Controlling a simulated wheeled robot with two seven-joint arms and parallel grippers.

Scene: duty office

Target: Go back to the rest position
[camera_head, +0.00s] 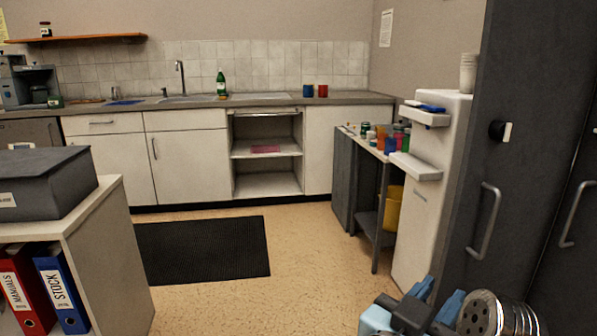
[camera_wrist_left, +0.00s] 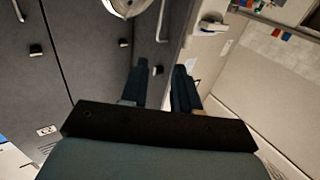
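My left gripper (camera_head: 437,296) is low at the bottom right of the head view, in front of the dark tall cabinet. Its two blue fingers stand apart. In the left wrist view the gripper (camera_wrist_left: 160,85) also shows a gap between its two dark blue fingers, with nothing held between them. My right gripper is in neither view.
Dark cabinets (camera_head: 520,150) with handles stand close on the right. A white dispenser (camera_head: 432,190) and a side table (camera_head: 355,190) are beyond. A low shelf with binders (camera_head: 62,290) is at left. The floor (camera_head: 300,265) between is clear, with a black mat (camera_head: 202,248).

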